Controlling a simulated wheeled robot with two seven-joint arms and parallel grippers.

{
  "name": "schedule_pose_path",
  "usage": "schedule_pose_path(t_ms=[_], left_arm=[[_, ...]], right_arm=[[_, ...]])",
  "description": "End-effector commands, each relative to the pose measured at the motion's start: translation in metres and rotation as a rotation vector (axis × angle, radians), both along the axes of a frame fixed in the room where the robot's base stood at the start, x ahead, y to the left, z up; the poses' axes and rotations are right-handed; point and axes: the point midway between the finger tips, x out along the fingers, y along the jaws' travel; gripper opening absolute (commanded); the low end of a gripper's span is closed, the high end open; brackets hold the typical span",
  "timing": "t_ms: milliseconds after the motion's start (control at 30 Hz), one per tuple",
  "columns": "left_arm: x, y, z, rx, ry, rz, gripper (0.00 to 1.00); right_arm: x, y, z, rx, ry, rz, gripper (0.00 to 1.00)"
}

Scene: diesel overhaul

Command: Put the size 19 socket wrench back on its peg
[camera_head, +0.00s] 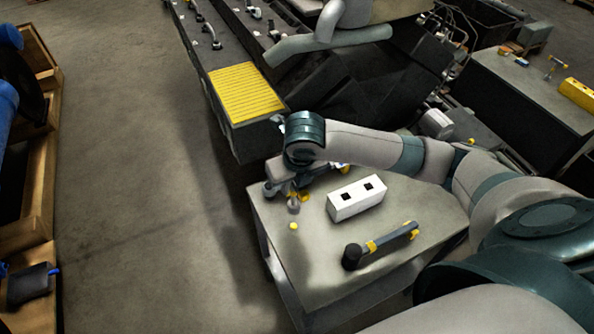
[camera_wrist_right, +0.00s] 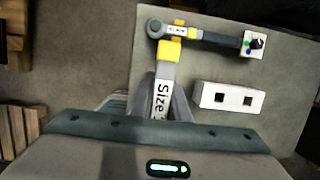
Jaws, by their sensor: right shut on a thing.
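My right gripper (camera_head: 288,188) is over the left part of the grey table. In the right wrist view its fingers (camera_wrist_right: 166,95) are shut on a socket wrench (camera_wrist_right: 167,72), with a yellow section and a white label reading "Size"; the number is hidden. Just beyond it lies a dark bar (camera_wrist_right: 215,38) with a round head at its left and a white square with a black knob at its right; I cannot tell whether they touch. My arm hides much of this area in the head view. No peg can be made out for certain. My left gripper is out of view.
A white block (camera_head: 356,200) with two square holes stands on the table (camera_head: 310,270), right of the gripper. Another dark tool (camera_head: 395,243) with yellow bands and a black cylinder lies in front. A small yellow knob (camera_head: 293,226) sits near the left edge. Floor is open on the left.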

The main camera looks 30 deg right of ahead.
Motion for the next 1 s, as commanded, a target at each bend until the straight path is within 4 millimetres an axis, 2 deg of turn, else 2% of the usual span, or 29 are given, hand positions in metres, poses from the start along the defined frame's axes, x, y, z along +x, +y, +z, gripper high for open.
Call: schedule_pose_path(t_ms=[300, 567, 767, 1000], left_arm=[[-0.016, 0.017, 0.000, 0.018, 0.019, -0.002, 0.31], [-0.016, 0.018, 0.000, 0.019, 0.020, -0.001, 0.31], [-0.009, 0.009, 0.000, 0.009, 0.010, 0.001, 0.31], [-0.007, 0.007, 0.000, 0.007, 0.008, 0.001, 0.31]], right_arm=[[0.000, 0.000, 0.001, 0.000, -0.001, 0.003, 0.00], [0.000, 0.000, -0.002, 0.000, 0.000, 0.002, 0.00], [0.000, 0.000, -0.014, 0.001, 0.001, 0.001, 0.00], [-0.001, 0.000, -0.039, 0.001, 0.002, 0.001, 0.00]])
